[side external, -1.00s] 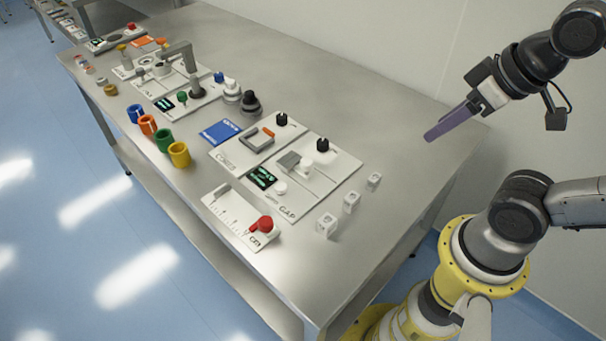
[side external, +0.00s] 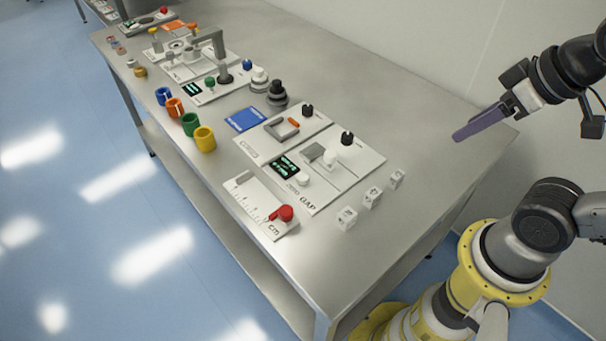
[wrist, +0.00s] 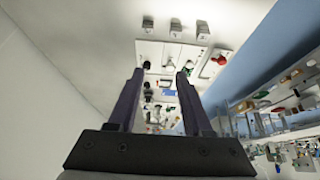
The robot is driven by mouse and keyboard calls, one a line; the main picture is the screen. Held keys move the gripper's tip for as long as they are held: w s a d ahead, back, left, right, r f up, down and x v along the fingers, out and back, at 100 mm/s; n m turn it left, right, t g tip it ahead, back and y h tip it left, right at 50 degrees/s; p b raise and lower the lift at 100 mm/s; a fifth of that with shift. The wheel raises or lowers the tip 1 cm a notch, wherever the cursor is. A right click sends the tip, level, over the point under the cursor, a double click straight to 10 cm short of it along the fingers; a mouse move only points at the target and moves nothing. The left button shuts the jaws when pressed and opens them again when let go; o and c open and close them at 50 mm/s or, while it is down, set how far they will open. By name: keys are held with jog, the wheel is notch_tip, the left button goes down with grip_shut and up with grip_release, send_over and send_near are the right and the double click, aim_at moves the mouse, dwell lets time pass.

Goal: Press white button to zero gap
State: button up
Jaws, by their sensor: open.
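The GAP panel (side external: 345,179) is a pale plate on the steel table, with a small dark display (side external: 285,167) showing green text. A small round white button (side external: 302,180) sits just right of the display. Another white knob (side external: 330,158) stands farther back on the plate beside a grey block. My gripper (side external: 458,137) is off to the right of the panel, above the table's right end, touching nothing. In the wrist view my gripper (wrist: 160,71) has two dark purple fingers spread apart with nothing between them. The white button is too small to make out there.
Several white blocks (side external: 371,197) stand right of the panel. A ruler plate (side external: 248,203) with a red knob (side external: 284,213) lies in front. Black knobs (side external: 347,139) rise from the panels. Coloured cups (side external: 205,139) stand to the left. The table's back right is clear.

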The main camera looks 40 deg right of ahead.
grip_shut()
dwell(1.5)
